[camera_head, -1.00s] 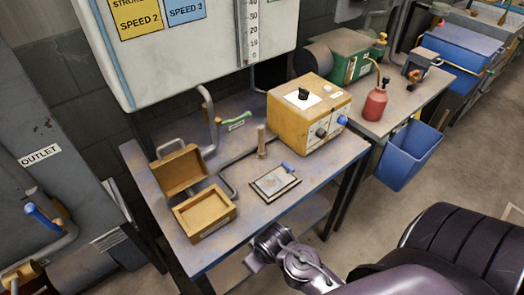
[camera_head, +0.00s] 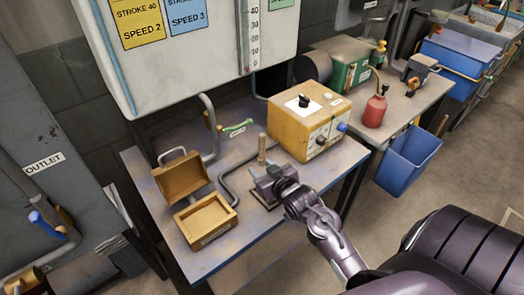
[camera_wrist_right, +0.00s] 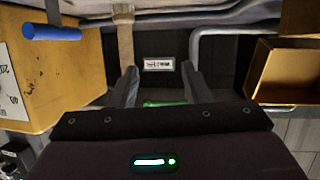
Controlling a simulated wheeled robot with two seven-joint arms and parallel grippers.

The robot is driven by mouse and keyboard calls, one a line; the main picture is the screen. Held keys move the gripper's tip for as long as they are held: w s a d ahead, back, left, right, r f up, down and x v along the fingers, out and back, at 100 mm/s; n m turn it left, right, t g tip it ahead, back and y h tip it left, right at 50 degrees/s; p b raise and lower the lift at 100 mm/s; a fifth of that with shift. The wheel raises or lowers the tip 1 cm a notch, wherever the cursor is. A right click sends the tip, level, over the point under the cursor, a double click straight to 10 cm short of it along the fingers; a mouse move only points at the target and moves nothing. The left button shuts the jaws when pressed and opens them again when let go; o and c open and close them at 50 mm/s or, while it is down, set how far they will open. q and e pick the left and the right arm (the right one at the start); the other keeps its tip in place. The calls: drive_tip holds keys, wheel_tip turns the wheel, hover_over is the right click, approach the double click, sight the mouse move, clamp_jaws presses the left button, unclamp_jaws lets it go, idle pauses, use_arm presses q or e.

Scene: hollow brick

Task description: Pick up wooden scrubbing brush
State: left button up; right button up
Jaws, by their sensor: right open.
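An upright wooden piece (camera_head: 262,146), which looks like the brush, stands on the bench in front of the yellow control box; I see no bristles. In the right wrist view a wooden handle (camera_wrist_right: 125,42) lies near the tip of the left-hand finger, not between the fingers. My right gripper (camera_head: 258,178) is over the front of the bench, close to the wooden piece on its near side. It is open and empty, with both fingers apart in the wrist view (camera_wrist_right: 158,75). My left gripper is out of view.
The yellow control box (camera_head: 305,122) stands to the right, and an open wooden box (camera_head: 205,220) to the left. A bent grey pipe (camera_head: 236,185) runs between them. A flat dark-framed plate (camera_head: 263,202) is mostly hidden under my gripper. A green-handled item (camera_head: 238,126) lies farther back.

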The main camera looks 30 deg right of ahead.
sight(264, 137)
drive_tip(key=w+d+r+t, duration=0.1)
drive_tip(key=w+d, duration=0.1)
drive_tip(key=w, duration=0.1)
drive_tip(key=w+d+r+t+p, duration=0.1)
drive_tip(key=w+d, duration=0.1)
drive_tip(key=w, duration=0.1)
drive_tip(key=w+d+r+m+t+p, duration=0.1)
drive_tip(key=w+d, duration=0.1)
drive_tip(key=shift+w+r+t+h, duration=0.1)
drive_tip(key=shift+w+t+h, duration=0.3)
drive_tip(key=shift+w, duration=0.45)
clamp_jaws()
